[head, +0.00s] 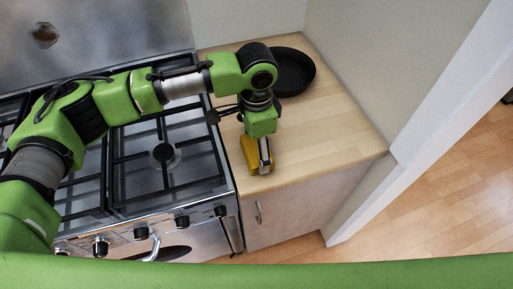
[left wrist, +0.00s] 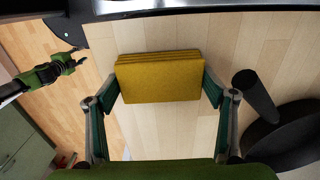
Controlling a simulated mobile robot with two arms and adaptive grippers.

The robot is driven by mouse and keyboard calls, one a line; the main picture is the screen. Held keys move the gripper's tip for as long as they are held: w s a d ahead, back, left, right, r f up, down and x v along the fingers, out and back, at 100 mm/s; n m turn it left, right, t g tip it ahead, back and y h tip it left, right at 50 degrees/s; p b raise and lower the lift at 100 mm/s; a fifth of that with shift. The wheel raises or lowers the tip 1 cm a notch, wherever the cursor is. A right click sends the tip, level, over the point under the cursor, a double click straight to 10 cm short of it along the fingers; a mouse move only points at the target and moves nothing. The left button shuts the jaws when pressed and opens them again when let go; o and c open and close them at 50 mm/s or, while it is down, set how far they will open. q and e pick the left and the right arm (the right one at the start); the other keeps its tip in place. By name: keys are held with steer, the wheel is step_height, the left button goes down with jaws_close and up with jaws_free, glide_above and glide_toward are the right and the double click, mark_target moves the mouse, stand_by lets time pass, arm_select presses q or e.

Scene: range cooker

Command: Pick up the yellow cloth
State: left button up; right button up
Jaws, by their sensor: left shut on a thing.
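The yellow cloth (head: 249,154) is a folded, block-like stack at the front of the wooden counter, right of the cooker. In the left wrist view the cloth (left wrist: 160,80) lies between the two fingers, with folded layers along its upper edge. My left gripper (head: 262,158) points down over it and is shut on it, the fingers touching its two sides. I cannot tell whether the cloth rests on the counter or is just above it. My right gripper (left wrist: 76,57) shows small in the left wrist view, away over the floor; its finger opening is unclear.
A black pan (head: 293,72) lies at the back of the counter (head: 330,130), its handle (left wrist: 256,95) near the gripper in the left wrist view. The gas cooker (head: 165,185) with black grates adjoins on the left. A wall stands on the right. The counter's right front is clear.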

arm_select(q)
steer(key=shift+r, duration=0.3)
step_height(320, 180, up, 2)
steer(key=shift+s+d+r+b, duration=0.1)
steer(key=shift+r+b, duration=0.15)
steer(key=shift+b, duration=0.35)
steer(key=s+r, duration=0.1)
steer(key=s+d+r, duration=0.1)
steer(key=s+r, duration=0.1)
steer(key=s+r+b, duration=0.1)
steer(key=r, duration=0.1)
steer(key=shift+s+d+r, duration=0.25)
steer(key=s+d+r+b, duration=0.1)
steer(key=s+r, duration=0.3)
steer(key=s, duration=0.4)
steer(key=shift+s+d, duration=0.3)
steer(key=shift+d, duration=0.5)
steer(key=shift+o, duration=0.6)
steer(key=shift+w, duration=0.1)
